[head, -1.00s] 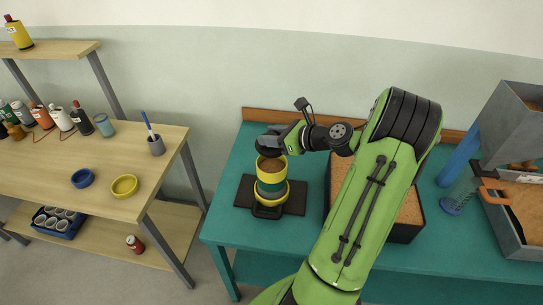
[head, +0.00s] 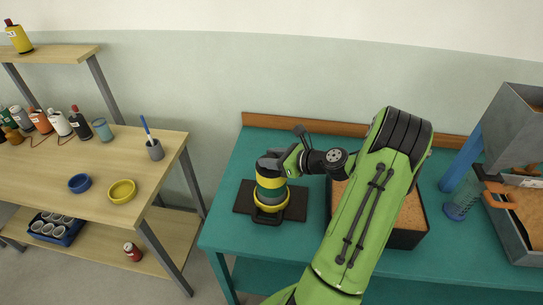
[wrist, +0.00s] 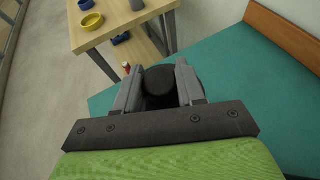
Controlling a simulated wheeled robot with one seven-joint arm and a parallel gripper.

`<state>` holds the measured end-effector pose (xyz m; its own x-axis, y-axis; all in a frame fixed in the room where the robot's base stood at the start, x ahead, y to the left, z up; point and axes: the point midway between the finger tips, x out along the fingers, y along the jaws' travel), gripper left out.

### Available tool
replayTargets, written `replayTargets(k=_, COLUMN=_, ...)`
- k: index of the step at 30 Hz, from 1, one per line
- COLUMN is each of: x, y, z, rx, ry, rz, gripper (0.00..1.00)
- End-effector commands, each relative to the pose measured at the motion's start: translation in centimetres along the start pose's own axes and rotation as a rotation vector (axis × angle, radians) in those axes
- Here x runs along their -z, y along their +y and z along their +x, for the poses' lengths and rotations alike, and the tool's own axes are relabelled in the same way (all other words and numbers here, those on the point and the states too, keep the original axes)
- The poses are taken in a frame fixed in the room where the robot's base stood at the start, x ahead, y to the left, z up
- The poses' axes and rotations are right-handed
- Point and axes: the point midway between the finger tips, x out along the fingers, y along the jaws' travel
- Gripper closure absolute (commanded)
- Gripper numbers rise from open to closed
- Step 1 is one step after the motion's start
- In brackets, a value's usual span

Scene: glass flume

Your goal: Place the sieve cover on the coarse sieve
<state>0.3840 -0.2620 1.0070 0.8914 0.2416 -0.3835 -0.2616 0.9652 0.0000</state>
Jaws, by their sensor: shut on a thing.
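My gripper (head: 272,162) is over the sieve stack at the left of the teal bench. Its fingers are shut on the dark round sieve cover (wrist: 160,78), whose knob shows between them in the wrist view. The stack has a yellow-banded top sieve (head: 270,182), which I take as the coarse sieve, above a grey-green section (head: 271,193) and a yellow ring (head: 270,205). The cover is at or just above the top rim. The gripper hides the rim, so I cannot tell whether they touch.
The stack stands on a dark base plate (head: 296,203). A sand-filled tray (head: 404,238) lies to the right under my arm. A grey hopper (head: 508,125) stands farther right. A wooden shelf (head: 80,170) with bottles and bowls (head: 122,191) is at the left.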

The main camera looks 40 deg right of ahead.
Motion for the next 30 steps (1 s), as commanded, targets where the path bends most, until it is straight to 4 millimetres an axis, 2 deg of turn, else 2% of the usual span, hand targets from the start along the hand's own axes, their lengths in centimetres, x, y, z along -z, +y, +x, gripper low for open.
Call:
replayTargets(k=1, x=0.0, y=0.0, z=0.0, rx=0.0, ry=0.0, rz=0.0, gripper=0.92)
replayTargets(k=2, x=0.0, y=0.0, z=0.0, rx=0.0, ry=0.0, rz=0.0, gripper=0.58)
replayTargets(k=6, x=0.0, y=0.0, z=0.0, rx=0.0, ry=0.0, rz=0.0, gripper=0.37)
replayTargets(k=14, x=-0.1, y=0.0, z=0.0, rx=0.001, ry=0.0, rz=0.0, gripper=0.36)
replayTargets(k=18, x=-1.4, y=-0.1, z=-0.6, rx=0.003, ry=-0.001, rz=-0.005, gripper=0.36)
replayTargets(k=27, x=-1.3, y=-0.2, z=-8.9, rx=0.007, ry=0.001, rz=0.002, gripper=0.36)
replayTargets(k=30, x=-1.3, y=-0.1, z=-10.9, rx=0.005, ry=0.0, rz=0.001, gripper=0.36)
